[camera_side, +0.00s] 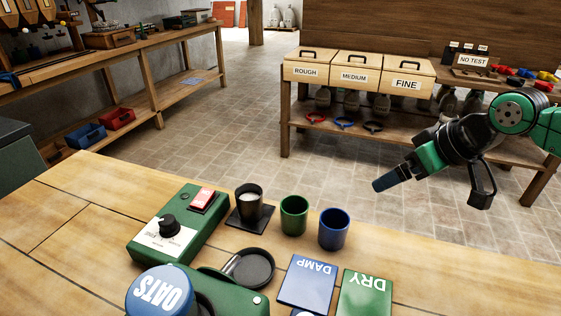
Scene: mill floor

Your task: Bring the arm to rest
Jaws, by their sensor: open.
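My gripper (430,195) is at the right of the side view, up in the air beyond the far edge of the workbench (85,225). Its dark fingers are spread wide apart, one pointing left and one hanging lower right. I see nothing held between them. The gripper is above and to the right of the blue cup (333,230) and clear of everything on the bench. My green and black arm comes in from the right edge.
The bench holds a green device (150,235), a dark cup (249,202), a green cup (294,216), a round black pan (254,268), an OATS lid (160,292), and DAMP (308,283) and DRY (365,292) cards. Behind stands a shelf with labelled bins (357,75).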

